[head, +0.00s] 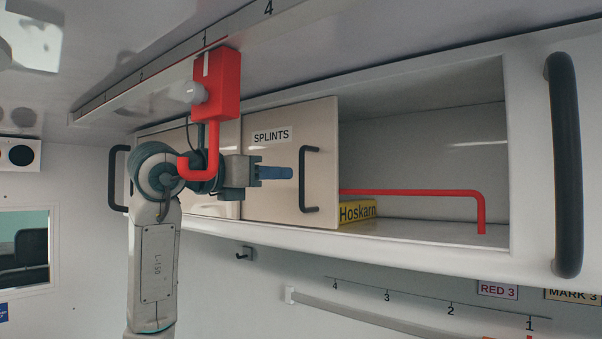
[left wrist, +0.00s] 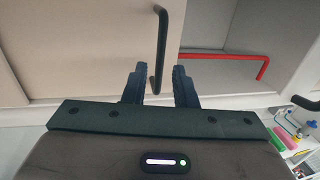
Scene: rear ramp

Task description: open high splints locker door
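The splints locker door (head: 265,190) is a beige panel with a SPLINTS label (head: 272,135), high on the wall. The compartment to its right is uncovered. Its black vertical handle (head: 303,182) is near the panel's right edge. My left gripper (head: 291,172) is in front of the door, its blue fingertips just left of the handle in the head view. In the left wrist view the gripper (left wrist: 158,75) is open, and the lower part of the handle (left wrist: 161,40) shows between its fingers. I cannot tell whether the fingers reach around it. My right gripper is not in view.
A red bar (head: 420,192) crosses the open compartment, with a yellow item marked Hoskarn (head: 357,211) inside. A red box with a hooked rod (head: 217,85) hangs close to my left arm. A thick black grab handle (head: 564,165) is at the right.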

